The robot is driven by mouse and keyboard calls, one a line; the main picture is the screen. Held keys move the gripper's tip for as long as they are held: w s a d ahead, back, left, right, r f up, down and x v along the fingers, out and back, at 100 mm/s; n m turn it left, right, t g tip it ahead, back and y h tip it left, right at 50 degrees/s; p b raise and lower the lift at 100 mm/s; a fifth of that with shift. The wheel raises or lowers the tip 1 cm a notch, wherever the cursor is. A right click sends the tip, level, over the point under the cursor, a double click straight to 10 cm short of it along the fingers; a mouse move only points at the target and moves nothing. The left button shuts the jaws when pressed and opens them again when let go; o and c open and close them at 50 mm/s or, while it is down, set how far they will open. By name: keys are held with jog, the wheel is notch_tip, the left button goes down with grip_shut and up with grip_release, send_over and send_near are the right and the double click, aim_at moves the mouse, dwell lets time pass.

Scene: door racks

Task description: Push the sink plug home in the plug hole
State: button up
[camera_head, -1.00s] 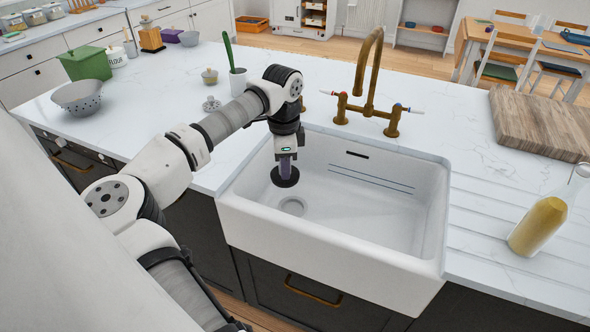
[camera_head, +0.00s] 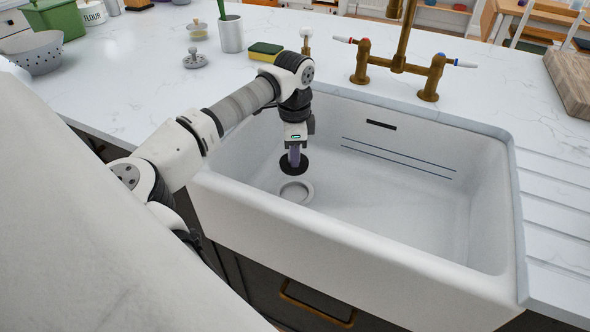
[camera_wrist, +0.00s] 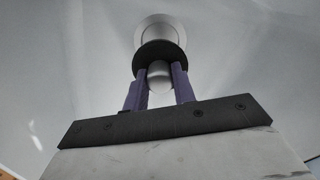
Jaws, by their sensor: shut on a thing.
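The sink plug (camera_head: 294,165) is a black disc held under my gripper (camera_head: 294,155), inside the white sink (camera_head: 400,200). The plug hole (camera_head: 296,191) is a pale ring in the sink floor, just in front of and below the plug in the head view. In the wrist view the purple fingers of my gripper (camera_wrist: 159,82) are shut on the plug's pale knob. The black plug (camera_wrist: 160,57) there partly covers the plug hole (camera_wrist: 160,30), so the rest of the hole is hidden. The plug looks apart from the hole, but its exact height is unclear.
A brass tap (camera_head: 400,62) stands behind the sink. A green and yellow sponge (camera_head: 266,51), a grey lidded item (camera_head: 195,59) and a cup (camera_head: 230,34) are on the worktop to the left. The sink's right half is empty.

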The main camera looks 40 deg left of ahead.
jog(key=shift+f+b, duration=0.6)
jog(key=shift+f, duration=0.5)
jog(key=shift+f, duration=0.1)
jog(key=shift+f+b, duration=2.15)
jog(key=shift+f, duration=0.65)
jog(key=shift+f+b, duration=1.2)
jog(key=shift+f, duration=0.2)
jog(key=o, duration=1.1)
jog(key=shift+c, duration=0.2)
jog(key=shift+r, duration=0.15)
notch_tip(320, 180, up, 14)
jog(key=shift+f, duration=0.15)
jog(key=shift+f, duration=0.1)
